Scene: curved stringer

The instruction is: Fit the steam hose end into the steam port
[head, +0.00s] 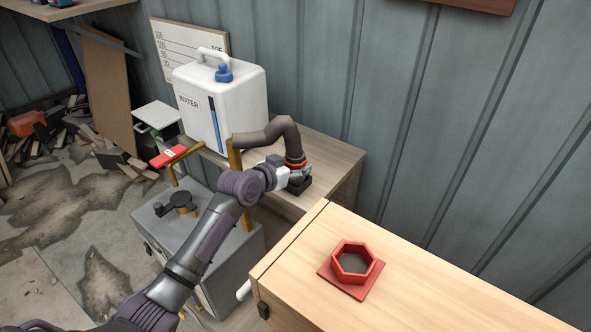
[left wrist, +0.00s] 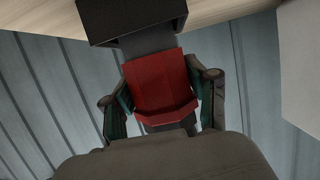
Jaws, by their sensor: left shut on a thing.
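The steam hose (head: 280,127) is a thick grey-brown tube that bends over from a brass pipe and points down at its red-collared end (head: 296,163). My left gripper (head: 294,172) is shut around that end, above the wooden table. In the left wrist view the red collar (left wrist: 160,85) sits between the two fingers, with a short grey neck beyond it. A dark block (left wrist: 130,20) stands at the far end of the neck; I cannot tell whether the neck sits in it. The steam port (head: 354,264) is a red hexagonal socket, open upward, apart from the hose. My right gripper is out of view.
The port sits on a light wooden box (head: 420,300) at the right front. A white water canister (head: 235,105) stands behind my arm. A grey cabinet (head: 185,230) with brass pipes and a red-handled lever (head: 168,157) is at the left. A ribbed wall closes the back.

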